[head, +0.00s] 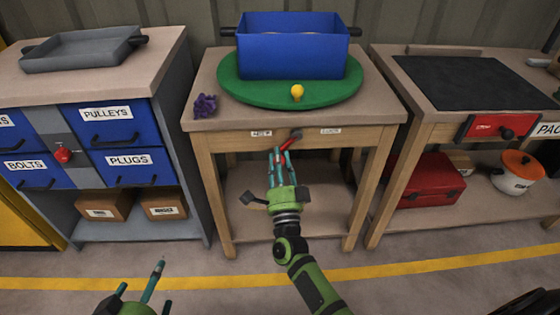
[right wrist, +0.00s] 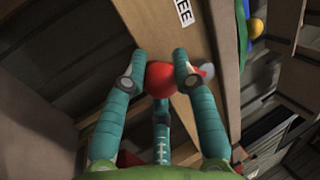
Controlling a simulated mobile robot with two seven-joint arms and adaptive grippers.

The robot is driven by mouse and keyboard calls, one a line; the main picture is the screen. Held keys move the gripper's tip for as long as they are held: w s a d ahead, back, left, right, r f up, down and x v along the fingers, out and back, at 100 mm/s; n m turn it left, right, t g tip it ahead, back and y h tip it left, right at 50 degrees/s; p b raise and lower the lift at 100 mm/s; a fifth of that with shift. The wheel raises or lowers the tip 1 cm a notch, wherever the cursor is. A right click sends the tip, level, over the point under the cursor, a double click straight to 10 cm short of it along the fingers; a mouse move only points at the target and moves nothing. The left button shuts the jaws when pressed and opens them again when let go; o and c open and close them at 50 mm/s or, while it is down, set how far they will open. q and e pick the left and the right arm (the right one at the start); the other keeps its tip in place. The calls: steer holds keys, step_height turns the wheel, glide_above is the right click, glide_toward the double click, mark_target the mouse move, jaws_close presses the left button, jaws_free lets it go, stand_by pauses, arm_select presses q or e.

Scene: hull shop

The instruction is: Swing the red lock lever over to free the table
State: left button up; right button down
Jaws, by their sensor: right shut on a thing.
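The red lock lever (head: 287,144) is on the front edge of the middle table (head: 215,120). It slants from a grey pivot down and to the left, toward the side of the left label (head: 262,133). The right label (head: 331,131) reads LOCK. My right gripper (head: 280,156) is shut on the lever's end; in the right wrist view its fingers close around the red knob (right wrist: 160,76). A green round turntable (head: 240,97) on the table carries a blue box (head: 290,55). My left gripper (head: 145,285) is low at the left, empty, its fingers apart.
A yellow knob (head: 297,91) sits at the turntable's front, and a purple part (head: 204,105) lies on the table's left corner. A drawer cabinet (head: 185,100) stands left. A bench with a red toolbox (head: 430,180) and white pot (head: 517,178) stands right.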

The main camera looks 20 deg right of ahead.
steer(key=shift+a+r, duration=0.15)
steer(key=shift+a, duration=0.05)
steer(key=c, duration=1.1)
jaws_free()
steer(key=shift+w, duration=0.1)
steer(key=shift+o, duration=0.6)
steer(key=shift+s, duration=0.2)
steer(key=v, duration=1.1)
steer(key=shift+s+a+f, duration=0.15)
steer(key=shift+s+f, duration=0.05)
steer(key=shift+s, duration=0.05)
